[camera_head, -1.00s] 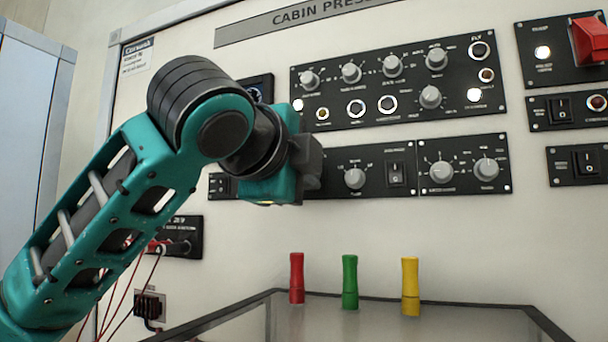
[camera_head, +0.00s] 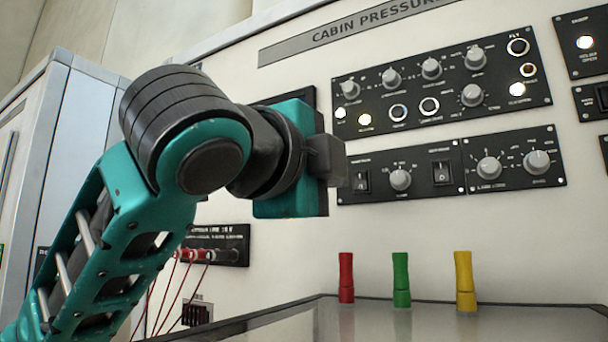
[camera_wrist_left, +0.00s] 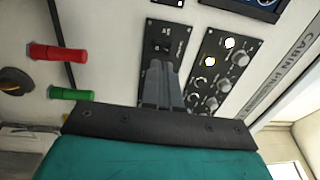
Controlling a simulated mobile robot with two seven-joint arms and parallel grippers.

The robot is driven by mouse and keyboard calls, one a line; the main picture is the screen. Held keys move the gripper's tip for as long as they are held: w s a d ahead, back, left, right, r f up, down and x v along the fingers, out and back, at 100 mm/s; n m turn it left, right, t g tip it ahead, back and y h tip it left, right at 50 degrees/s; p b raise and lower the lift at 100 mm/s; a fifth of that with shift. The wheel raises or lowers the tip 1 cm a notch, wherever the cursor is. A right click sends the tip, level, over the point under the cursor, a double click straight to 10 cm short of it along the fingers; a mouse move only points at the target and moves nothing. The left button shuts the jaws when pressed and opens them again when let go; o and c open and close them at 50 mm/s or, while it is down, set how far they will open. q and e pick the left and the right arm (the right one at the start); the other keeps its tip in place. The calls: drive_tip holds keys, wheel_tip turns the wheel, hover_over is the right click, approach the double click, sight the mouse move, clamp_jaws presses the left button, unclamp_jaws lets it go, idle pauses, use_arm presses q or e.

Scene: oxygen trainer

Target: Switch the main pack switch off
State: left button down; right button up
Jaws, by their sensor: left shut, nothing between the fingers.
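A black rocker switch (camera_head: 361,180) sits at the left end of the lower black panel, just right of my left gripper (camera_head: 335,162). Its label is too small to read, so I cannot confirm that it is the main pack switch. In the left wrist view a switch (camera_wrist_left: 162,47) shows on the panel just beyond the tips of my left gripper (camera_wrist_left: 170,66). The fingers are shut and empty. I cannot tell whether they touch the panel, nor which way the switch is set. My right gripper is not in view.
The upper knob panel (camera_head: 440,88) has several lit lamps. Another rocker switch (camera_head: 441,172) sits right of a grey knob (camera_head: 400,180). Red (camera_head: 346,278), green (camera_head: 401,280) and yellow (camera_head: 465,281) handles stand below. Red cables hang from a socket panel (camera_head: 238,243).

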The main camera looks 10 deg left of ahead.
use_arm(q)
drive_tip(key=v, duration=0.6)
drive_tip(key=shift+s+b, duration=0.3)
drive_tip(key=shift+b, duration=0.05)
